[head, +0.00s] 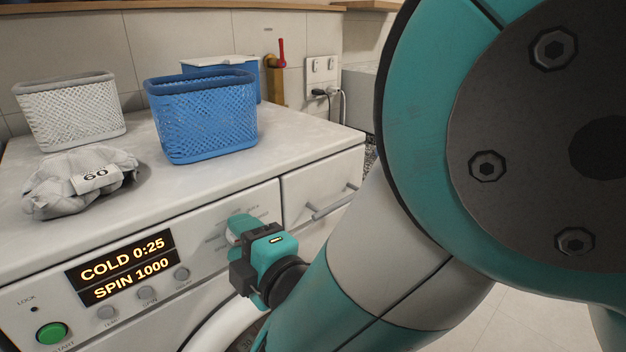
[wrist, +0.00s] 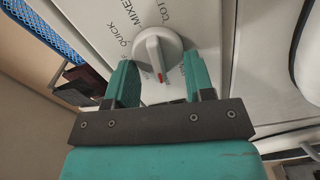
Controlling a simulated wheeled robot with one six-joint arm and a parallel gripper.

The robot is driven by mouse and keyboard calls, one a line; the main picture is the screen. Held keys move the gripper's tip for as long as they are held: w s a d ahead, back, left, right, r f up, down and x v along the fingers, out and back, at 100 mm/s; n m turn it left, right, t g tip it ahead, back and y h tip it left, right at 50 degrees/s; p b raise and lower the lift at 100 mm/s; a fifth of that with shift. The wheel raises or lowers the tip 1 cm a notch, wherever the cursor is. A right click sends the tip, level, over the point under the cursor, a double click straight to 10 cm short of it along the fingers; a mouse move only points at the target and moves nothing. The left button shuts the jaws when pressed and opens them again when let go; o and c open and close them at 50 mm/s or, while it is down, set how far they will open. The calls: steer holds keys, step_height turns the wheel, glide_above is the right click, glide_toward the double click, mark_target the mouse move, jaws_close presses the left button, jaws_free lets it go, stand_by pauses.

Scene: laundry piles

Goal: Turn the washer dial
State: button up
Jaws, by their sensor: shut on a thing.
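The washer dial (wrist: 158,48) is a round pale-grey knob with a raised bar and a red mark. In the wrist view the red mark points down toward my gripper's body, and the labels QUICK, MIXED and a cut-off COT ring the knob's upper side. My gripper (wrist: 160,64) is shut on the dial, with one teal finger on each side of it. In the head view my gripper (head: 240,228) is at the washer's (head: 215,207) front panel and hides most of the dial. The washer's display (head: 122,267) reads COLD 0:25 and SPIN 1000.
A blue basket (head: 205,120), a white basket (head: 70,112) and a grey cloth bundle (head: 60,190) tagged 60 stand on the washer top. A green start button (head: 51,333) and small grey buttons (head: 148,294) sit on the panel. A drawer handle (head: 330,203) juts out to the right.

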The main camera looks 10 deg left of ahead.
steer(key=o, duration=0.9)
steer(key=shift+s+a, duration=0.1)
steer(key=shift+b+v, duration=6.05)
steer(key=shift+b, duration=0.65)
